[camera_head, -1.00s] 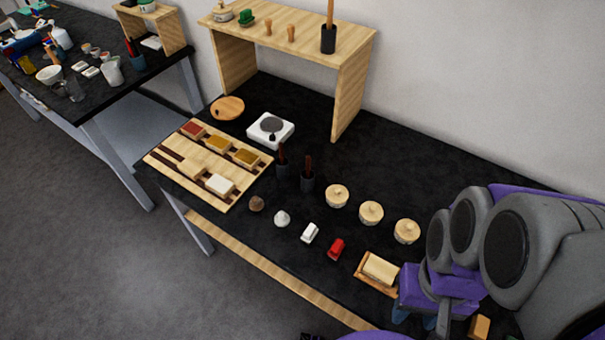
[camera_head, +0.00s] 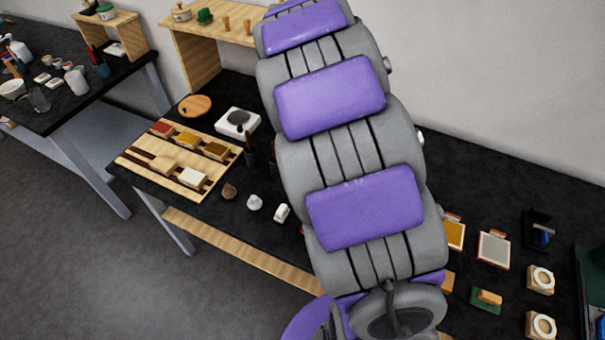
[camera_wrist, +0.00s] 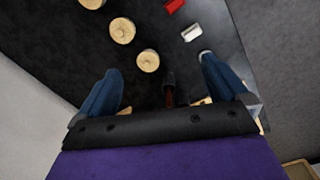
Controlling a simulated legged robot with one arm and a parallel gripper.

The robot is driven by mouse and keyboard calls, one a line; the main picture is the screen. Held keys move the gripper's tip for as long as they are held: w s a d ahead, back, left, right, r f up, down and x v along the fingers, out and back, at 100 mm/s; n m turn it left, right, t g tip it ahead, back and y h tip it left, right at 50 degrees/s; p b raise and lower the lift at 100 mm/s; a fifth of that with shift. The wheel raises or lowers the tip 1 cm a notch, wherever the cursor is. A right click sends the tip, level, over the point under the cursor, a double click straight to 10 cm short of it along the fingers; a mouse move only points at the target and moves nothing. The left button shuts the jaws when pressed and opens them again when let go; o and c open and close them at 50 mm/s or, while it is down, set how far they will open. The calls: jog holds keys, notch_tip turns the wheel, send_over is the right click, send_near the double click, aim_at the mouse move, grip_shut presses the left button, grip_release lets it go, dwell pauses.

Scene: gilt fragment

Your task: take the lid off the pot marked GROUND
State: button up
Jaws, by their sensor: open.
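Three round pale-wood lidded pots show in the wrist view: a near one (camera_wrist: 148,60), a middle one (camera_wrist: 122,30) and a far one (camera_wrist: 92,4) cut by the top edge. I cannot read any marking, so I cannot tell which is GROUND. My gripper (camera_wrist: 161,65) is open and empty, its blue fingers spread wide. It is above the table, with the near pot between the fingertips in the picture but apparently well below them.
A white block (camera_wrist: 190,32) and a red block (camera_wrist: 174,5) lie beside the pots. A dark cup (camera_wrist: 168,80) with a brush stands close to the near pot. A wooden tray of boxes (camera_head: 135,158), a white scale (camera_head: 237,122) and a shelf (camera_head: 195,60) stand farther left.

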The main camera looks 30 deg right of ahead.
jog(key=w+d+f+n, duration=0.3)
jog(key=w+d+f, duration=0.2)
jog(key=w+f, duration=0.55)
jog(key=shift+t+y, duration=0.3)
jog(key=f, duration=0.3)
jog(key=w+f+b, duration=0.1)
jog(key=f, duration=0.6)
jog(key=shift+w+b, duration=0.2)
jog(key=shift+b, duration=0.2)
jog(key=shift+s+f+b, duration=0.2)
jog(key=shift+f+b, duration=0.15)
jog(key=shift+f, duration=1.05)
jog(key=shift+s+f+b, duration=0.15)
jog(key=shift+f+b, duration=0.2)
jog(key=shift+f, duration=1)
jog(key=shift+d+r, duration=0.1)
jog(key=c, duration=1)
